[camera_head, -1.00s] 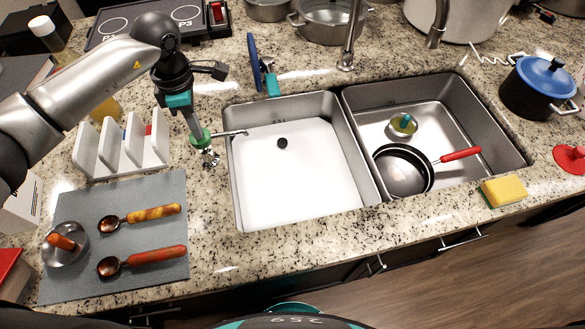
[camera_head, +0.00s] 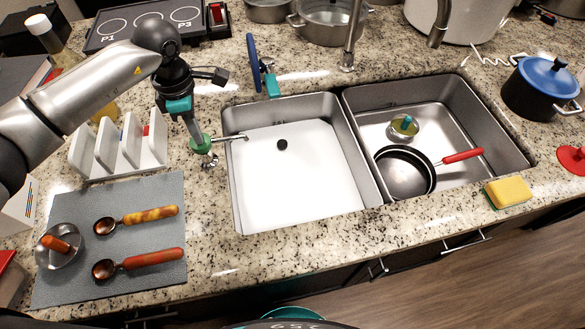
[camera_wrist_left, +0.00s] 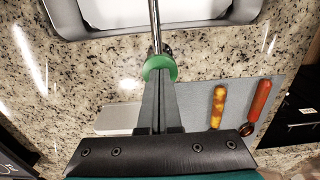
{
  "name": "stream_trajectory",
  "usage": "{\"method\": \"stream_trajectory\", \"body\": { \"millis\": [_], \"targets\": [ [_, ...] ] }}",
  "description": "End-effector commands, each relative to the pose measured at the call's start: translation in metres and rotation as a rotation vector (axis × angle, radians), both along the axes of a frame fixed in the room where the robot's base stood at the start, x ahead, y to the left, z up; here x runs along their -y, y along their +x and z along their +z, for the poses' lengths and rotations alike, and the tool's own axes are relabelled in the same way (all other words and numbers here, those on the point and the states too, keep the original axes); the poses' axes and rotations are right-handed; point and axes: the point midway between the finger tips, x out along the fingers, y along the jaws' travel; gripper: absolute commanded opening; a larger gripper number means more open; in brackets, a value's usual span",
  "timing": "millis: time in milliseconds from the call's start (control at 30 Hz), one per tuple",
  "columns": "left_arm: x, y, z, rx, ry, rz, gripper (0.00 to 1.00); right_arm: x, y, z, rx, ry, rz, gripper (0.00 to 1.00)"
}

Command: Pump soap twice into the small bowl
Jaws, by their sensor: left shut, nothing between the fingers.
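The soap pump stands on the counter at the left edge of the sink, with a green collar (camera_head: 201,145) and a thin metal spout (camera_head: 235,137) pointing over the left basin. My left gripper (camera_head: 194,130) is shut and empty, its fingertips right on top of the collar. In the left wrist view the shut fingertips (camera_wrist_left: 160,82) meet the green collar (camera_wrist_left: 160,67). A small metal bowl (camera_head: 48,257) with an orange-handled thing lies on the grey mat at left. A small round metal item (camera_head: 402,128) with a green knob sits in the right basin; I cannot tell if it is a bowl.
The left basin (camera_head: 285,180) holds a white board and a dark round piece. A black pan (camera_head: 403,175) with a red handle is in the right basin. A white rack (camera_head: 120,150) and two spoons are left of the pump. A yellow sponge (camera_head: 508,191) lies at right.

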Motion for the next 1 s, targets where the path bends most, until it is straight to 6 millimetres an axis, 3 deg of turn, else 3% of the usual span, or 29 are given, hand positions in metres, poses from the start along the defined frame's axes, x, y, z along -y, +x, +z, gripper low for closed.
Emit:
{"method": "stream_trajectory", "body": {
  "millis": [500,1000],
  "targets": [
    [0.0,-0.001,0.032,-0.002,0.001,0.0,0.0,0.0,0.0,0.021,0.0,0.0,0.0,0.5],
    [0.0,0.0,0.033,-0.001,0.001,0.0,0.0,0.0,0.0,0.021,0.0,0.0,0.0,0.5]
  ]
}}
